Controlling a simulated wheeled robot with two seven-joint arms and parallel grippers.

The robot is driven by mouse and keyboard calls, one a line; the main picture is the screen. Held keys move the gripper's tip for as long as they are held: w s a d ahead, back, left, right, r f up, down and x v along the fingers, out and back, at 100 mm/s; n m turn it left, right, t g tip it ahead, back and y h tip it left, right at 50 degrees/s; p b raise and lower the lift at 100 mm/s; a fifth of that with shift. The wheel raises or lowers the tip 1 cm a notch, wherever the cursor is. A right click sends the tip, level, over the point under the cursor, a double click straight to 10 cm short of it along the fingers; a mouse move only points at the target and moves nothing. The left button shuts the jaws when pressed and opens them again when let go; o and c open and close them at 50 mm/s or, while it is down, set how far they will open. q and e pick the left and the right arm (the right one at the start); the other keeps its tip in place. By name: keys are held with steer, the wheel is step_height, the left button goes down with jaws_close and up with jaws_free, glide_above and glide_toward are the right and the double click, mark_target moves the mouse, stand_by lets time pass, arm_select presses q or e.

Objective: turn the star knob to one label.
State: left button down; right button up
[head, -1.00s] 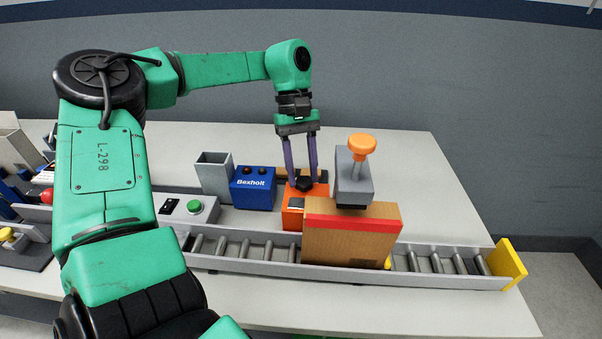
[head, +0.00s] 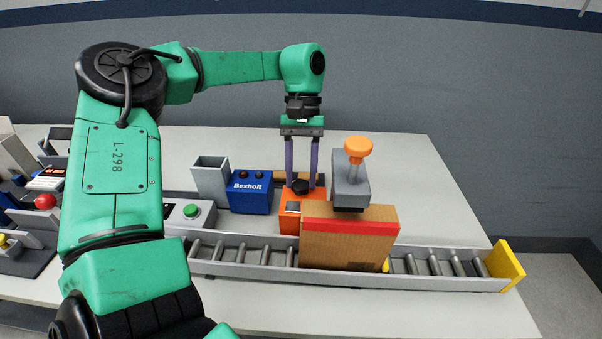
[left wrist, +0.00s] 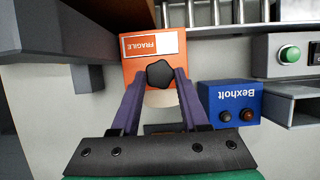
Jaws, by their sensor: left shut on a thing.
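The black star knob (head: 300,187) sits on an orange box (head: 289,222) behind the conveyor. In the left wrist view the knob (left wrist: 160,74) lies between the fingertips, with the orange box (left wrist: 135,76) behind it. A white and orange label reading FRAGILE (left wrist: 151,45) shows on the box. My left gripper (head: 301,184) points down from above and is shut on the knob; its purple fingers (left wrist: 160,82) touch it from both sides. The fingers partly hide the knob. My right gripper is in neither view.
A brown carton (head: 347,246) with a red stripe stands on the roller conveyor (head: 235,268), just in front of the orange box. A grey stamp with an orange handle (head: 356,148) is close on the right. A blue Bexholt box (head: 249,196) is close on the left. The table's right back is clear.

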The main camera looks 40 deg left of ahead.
arm_select(q)
steer(key=shift+w, duration=0.1)
steer(key=shift+c, duration=2)
jaws_free()
steer(key=p+v, duration=0.4)
steer(key=v, duration=1)
steer(key=shift+r, duration=0.35)
steer(key=shift+f, duration=0.15)
